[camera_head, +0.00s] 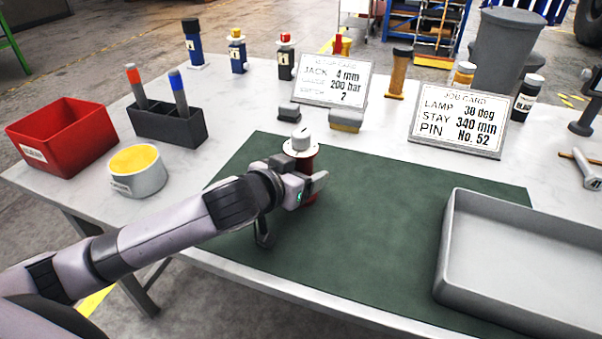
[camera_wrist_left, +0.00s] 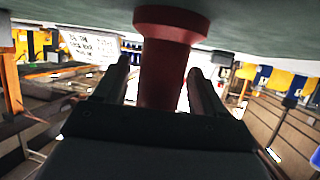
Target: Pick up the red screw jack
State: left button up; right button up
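The red screw jack (camera_head: 311,165) stands upright on the green mat (camera_head: 390,215), with a white collar and a pale cap on top. My left gripper (camera_head: 307,168) reaches it from the left, low and level, with one finger on each side of its body. In the left wrist view, which is upside down, the red jack (camera_wrist_left: 165,75) is between the two fingers (camera_wrist_left: 162,85). Narrow gaps seem to show on both sides, so the fingers look open around it. Part of the jack is hidden behind the near finger. My right gripper is not in view.
A grey tray (camera_head: 448,250) is at the right. A red bin (camera_head: 75,140), a yellow-topped round tin (camera_head: 138,182) and a dark marker holder (camera_head: 165,127) are at the left. Two cards (camera_head: 333,92) (camera_head: 457,142) stand behind the mat. The mat's middle is clear.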

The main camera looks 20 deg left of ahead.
pick_arm(q)
jog(key=c, duration=1)
jog(key=shift+r, duration=0.1)
grip_shut()
jog(key=shift+r, duration=0.1)
